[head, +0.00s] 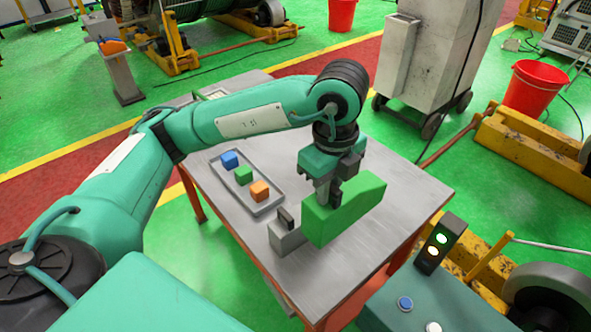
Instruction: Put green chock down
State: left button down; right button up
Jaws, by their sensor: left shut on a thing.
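The green chock (346,212) is a large wedge-like block with a sloped top, over the front right part of the grey table. My left gripper (325,196) comes down from above and is shut on it near its left end. The chock overlaps a small grey bracket (287,231) from this angle. I cannot tell whether the chock's underside touches the table. My right gripper is not in view.
The table's right side (411,205) is clear. A signal light (437,244) stands at the front right.

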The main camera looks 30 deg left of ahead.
pick_arm(q)
jog(key=shift+s+f, duration=0.25)
jog(key=shift+f, duration=0.15)
notch_tip(320, 180, down, 2)
jog(key=shift+s+f, duration=0.15)
jog(key=shift+f, duration=0.1)
notch_tip(320, 180, down, 11)
jog(key=shift+r+p, duration=0.1)
jog(key=shift+p, duration=0.35)
notch_tip(320, 180, down, 6)
jog(key=shift+r+p, duration=0.15)
jog(key=shift+p, duration=0.45)
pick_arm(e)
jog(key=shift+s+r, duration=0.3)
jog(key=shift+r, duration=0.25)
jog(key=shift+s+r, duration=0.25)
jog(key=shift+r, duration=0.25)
pick_arm(q)
jog(key=shift+f, duration=0.2)
jog(key=c, duration=1.4)
grip_release()
jog(key=shift+o, duration=0.2)
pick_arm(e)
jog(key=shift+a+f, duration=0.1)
